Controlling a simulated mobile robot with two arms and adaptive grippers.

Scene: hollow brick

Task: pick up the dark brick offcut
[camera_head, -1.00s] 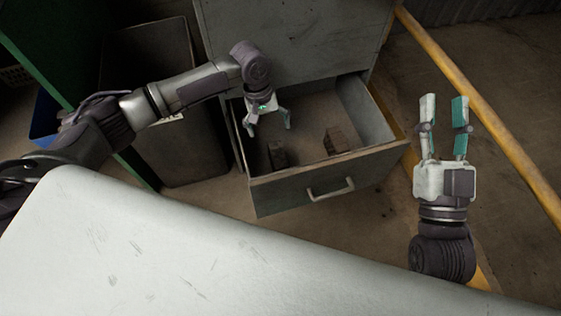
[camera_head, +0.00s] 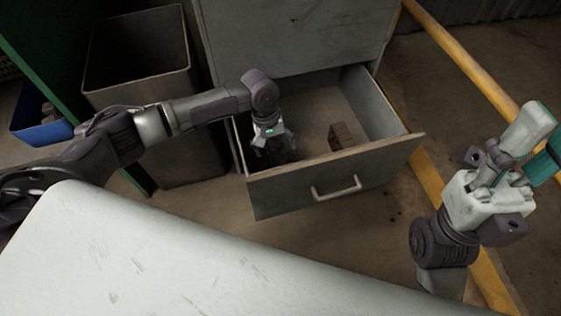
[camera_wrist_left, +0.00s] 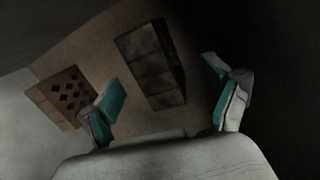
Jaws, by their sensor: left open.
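The dark brick offcut (camera_wrist_left: 150,65) lies on the floor of the open drawer (camera_head: 335,184). In the left wrist view it lies between and beyond the two fingers, with no contact to be seen. My left gripper (camera_head: 272,150) is open, pointing down into the drawer's left part and hiding most of the offcut in the head view. My left gripper's teal-padded fingers (camera_wrist_left: 165,88) stand apart in the wrist view. My right gripper (camera_head: 543,142) is open and empty, outside the drawer at the right edge of the head view.
A reddish-brown brick piece with holes (camera_wrist_left: 62,97) lies in the drawer to the right of my left gripper; it also shows in the head view (camera_head: 341,136). The drawer walls surround both pieces. A grey bin (camera_head: 140,95) and a blue box (camera_head: 40,132) stand left.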

